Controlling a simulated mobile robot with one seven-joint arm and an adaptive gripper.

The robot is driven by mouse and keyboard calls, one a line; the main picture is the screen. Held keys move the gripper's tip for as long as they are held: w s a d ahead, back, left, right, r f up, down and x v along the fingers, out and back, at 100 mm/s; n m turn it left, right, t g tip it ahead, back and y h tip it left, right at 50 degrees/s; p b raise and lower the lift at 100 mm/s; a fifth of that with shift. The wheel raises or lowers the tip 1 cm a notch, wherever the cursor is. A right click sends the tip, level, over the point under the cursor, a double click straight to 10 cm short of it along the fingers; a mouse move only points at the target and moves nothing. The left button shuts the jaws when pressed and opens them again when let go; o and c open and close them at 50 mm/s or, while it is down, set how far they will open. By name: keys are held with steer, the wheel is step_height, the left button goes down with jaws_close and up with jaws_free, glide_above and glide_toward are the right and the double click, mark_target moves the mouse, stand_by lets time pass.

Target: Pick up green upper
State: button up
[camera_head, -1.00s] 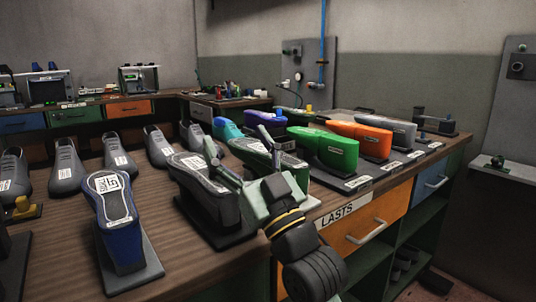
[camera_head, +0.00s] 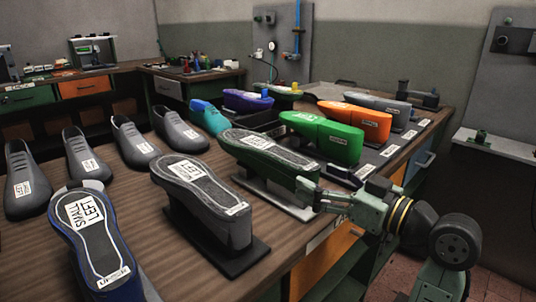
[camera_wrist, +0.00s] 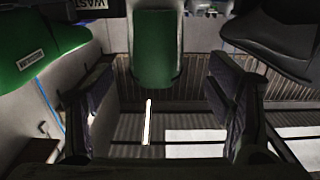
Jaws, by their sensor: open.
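The green upper (camera_head: 268,157) sits sole up on a stand with a light grey base plate (camera_head: 262,192), among the other shoe forms on the bench. Its dark sole carries a white label. My gripper (camera_head: 312,196) is at the near right end of this upper in the head view, and my gripper's outline partly overlaps that end. In the wrist view the rounded end of a green form (camera_wrist: 155,48) shows ahead, centred between the two spread fingers. My gripper (camera_wrist: 160,105) is open with nothing between its fingertips. Whether a finger touches the upper cannot be told.
A grey upper (camera_head: 205,190) stands left of the green one, and a blue upper (camera_head: 90,235) nearer. A bright green last (camera_head: 322,137) and an orange last (camera_head: 358,122) stand behind right. Several grey shoes line the left. Orange drawers (camera_head: 325,262) lie below the bench edge.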

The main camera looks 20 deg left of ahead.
mark_target(293, 160)
steer(key=p+x, duration=0.2)
steer(key=x, duration=0.5)
steer(key=shift+w+r, duration=0.15)
steer(key=shift+w, duration=0.05)
steer(key=shift+w+a+p, duration=0.15)
steer(key=shift+a+p, duration=0.1)
steer(key=shift+p, duration=0.05)
steer(key=c, duration=1.2)
steer(key=shift+c, duration=0.4)
